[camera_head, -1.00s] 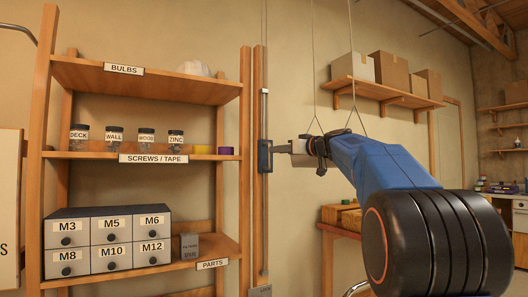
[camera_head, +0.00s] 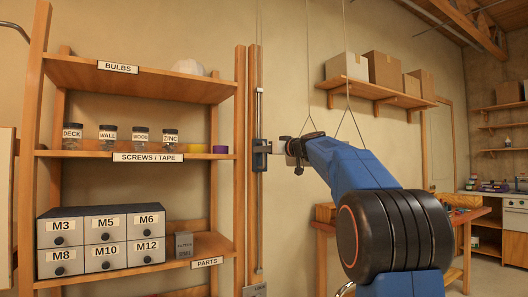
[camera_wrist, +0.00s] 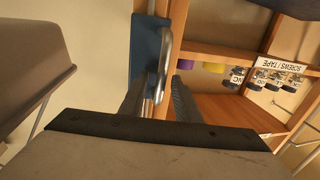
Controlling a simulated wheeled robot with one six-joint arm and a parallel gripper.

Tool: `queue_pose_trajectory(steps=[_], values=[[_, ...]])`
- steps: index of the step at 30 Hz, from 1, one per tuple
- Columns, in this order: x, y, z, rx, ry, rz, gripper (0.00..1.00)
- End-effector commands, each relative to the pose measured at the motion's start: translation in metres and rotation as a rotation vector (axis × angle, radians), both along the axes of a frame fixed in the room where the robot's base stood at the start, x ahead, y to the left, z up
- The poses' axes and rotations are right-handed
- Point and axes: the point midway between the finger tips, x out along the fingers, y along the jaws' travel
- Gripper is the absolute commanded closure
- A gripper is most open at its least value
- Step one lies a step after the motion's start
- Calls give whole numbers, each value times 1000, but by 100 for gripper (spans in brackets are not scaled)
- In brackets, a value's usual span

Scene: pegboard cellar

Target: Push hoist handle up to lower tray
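The hoist handle (camera_head: 261,148) is a dark block with a grip on a vertical metal rail, right of the shelf unit. In the wrist view the handle (camera_wrist: 164,62) is a curved grey metal bar in front of a blue plate. My gripper (camera_wrist: 160,82) is at the handle, with one dark finger on each side of the bar. A gap shows beside the right finger; contact at the left finger is unclear. My gripper (camera_head: 280,147) is small and partly hidden in the head view. The tray is not clearly seen; its cables drop behind my arm.
The wooden shelf unit (camera_head: 138,154) with jars, drawers and tape stands left of the rail. A wall shelf with boxes (camera_head: 385,70) hangs at the upper right. A wooden table (camera_head: 470,214) stands behind my arm. A grey object (camera_wrist: 30,60) fills the wrist view's left.

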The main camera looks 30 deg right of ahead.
Motion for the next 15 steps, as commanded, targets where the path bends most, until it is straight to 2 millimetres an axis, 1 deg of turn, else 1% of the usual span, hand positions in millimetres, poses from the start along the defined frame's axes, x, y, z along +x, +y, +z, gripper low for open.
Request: queue_pose_trajectory(steps=[2, 3, 4, 5, 6, 12, 15], values=[[0, 0, 0, 0, 0, 0, 70], [0, 0, 0, 0, 0, 0, 75], [0, 0, 0, 0, 0, 0, 82], [0, 0, 0, 0, 0, 0, 90], [0, 0, 0, 0, 0, 0, 99], [0, 0, 1, 0, 0, 0, 100], [0, 0, 8, -1, -2, 1, 100]])
